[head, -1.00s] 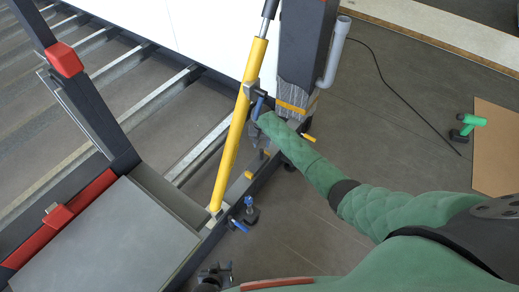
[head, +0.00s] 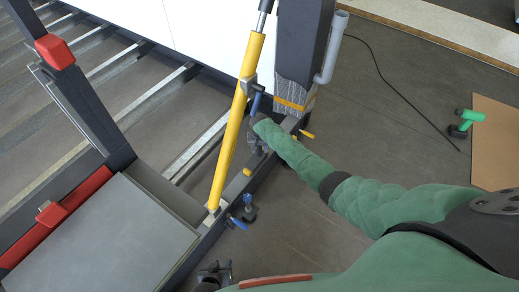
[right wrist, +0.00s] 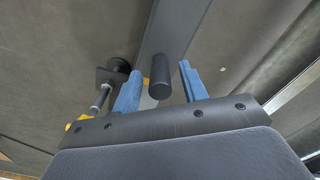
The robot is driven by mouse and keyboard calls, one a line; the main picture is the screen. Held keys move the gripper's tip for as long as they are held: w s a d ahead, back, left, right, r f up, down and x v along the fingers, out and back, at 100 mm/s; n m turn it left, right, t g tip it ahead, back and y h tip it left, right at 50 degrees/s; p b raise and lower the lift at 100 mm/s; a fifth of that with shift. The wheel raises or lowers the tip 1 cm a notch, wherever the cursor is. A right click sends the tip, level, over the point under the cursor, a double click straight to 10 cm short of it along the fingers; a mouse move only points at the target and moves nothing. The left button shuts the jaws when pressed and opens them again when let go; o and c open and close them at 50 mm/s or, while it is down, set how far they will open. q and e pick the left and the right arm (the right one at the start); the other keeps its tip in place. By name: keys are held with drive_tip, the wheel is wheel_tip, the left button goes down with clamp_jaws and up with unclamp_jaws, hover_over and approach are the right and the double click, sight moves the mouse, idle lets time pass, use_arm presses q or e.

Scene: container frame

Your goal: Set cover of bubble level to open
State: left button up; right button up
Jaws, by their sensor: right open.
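My right gripper (head: 257,138) is beside the lower part of the yellow cylinder, above the dark frame beam. In the right wrist view its blue fingers (right wrist: 160,88) are apart, one on each side of a short black cylinder (right wrist: 160,77) against the grey beam. A gap shows on both sides, so nothing is gripped. This black cylinder may belong to the bubble level, but I cannot tell; no vial or cover is clearly recognisable. A dark shape at the bottom of the head view looks like my left gripper (head: 215,275); its jaws are unclear.
A yellow cylinder (head: 231,135) slants up beside a dark post (head: 304,40). In the right wrist view, a rod with a black disc (right wrist: 118,68) stands left of the fingers. A blue-handled fitting (head: 249,212) sits on the beam.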

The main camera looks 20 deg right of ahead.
clamp_jaws()
drive_tip(key=w+d+b, duration=0.1)
drive_tip(key=w+d, duration=0.1)
drive_tip(key=d, duration=0.1)
drive_tip(key=w+d+b, duration=0.2)
drive_tip(key=w+d, duration=0.1)
drive_tip(key=d, duration=0.1)
drive_tip(key=w+d+b, duration=0.2)
drive_tip(key=w+d, duration=0.1)
drive_tip(key=shift+d, duration=0.15)
unclamp_jaws()
